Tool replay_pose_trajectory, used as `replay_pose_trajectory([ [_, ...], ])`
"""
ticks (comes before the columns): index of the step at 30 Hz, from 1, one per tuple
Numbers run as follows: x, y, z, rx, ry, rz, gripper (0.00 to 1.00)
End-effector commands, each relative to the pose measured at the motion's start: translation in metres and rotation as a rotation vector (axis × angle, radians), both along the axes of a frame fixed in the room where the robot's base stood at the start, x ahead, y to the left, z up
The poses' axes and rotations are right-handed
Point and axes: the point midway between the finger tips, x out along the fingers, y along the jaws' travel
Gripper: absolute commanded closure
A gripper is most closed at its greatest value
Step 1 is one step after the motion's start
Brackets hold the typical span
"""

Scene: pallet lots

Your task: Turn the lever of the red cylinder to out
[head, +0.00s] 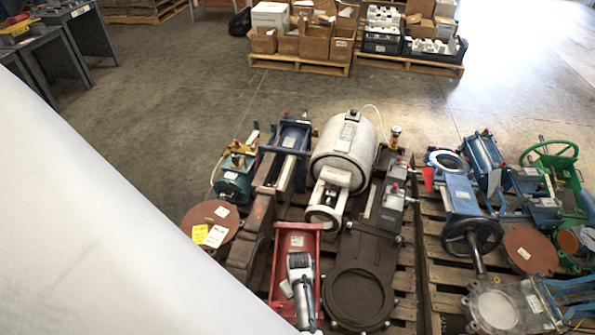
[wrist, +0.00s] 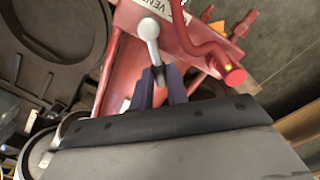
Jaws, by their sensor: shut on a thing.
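The red cylinder (wrist: 124,72) fills the upper middle of the wrist view. In the head view its red frame (head: 283,241) lies on the pallet at the bottom centre. Its grey lever (wrist: 149,32) has a round knob and a short stem. My gripper (wrist: 157,82) is shut on the lever's stem, with the knob sticking out beyond the dark fingertips. A white label (wrist: 160,10) on the red body, reading partly "VEN", is close to the knob. The "out" mark is not visible. In the head view the lever is hidden.
A red pipe with a round end (wrist: 235,76) is just right of my fingers. A dark round valve (head: 358,293) lies right of the red frame. A white tank (head: 345,150) and blue parts crowd the pallets. Open floor (head: 180,100) lies behind.

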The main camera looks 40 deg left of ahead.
Motion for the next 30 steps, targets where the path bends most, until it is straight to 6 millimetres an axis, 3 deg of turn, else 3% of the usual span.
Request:
replay_pose_trajectory([
  [1,-0.001,0.001,0.0,0.001,0.001,0.003,0.8],
  [6,0.0,0.001,0.0,0.0,0.001,0.002,0.62],
  [17,0.0,0.0,0.007,0.001,0.0,0.0,0.62],
  [23,0.001,0.001,0.041,0.003,-0.003,0.001,0.62],
  [30,0.003,0.0,0.096,0.003,-0.003,0.001,0.62],
])
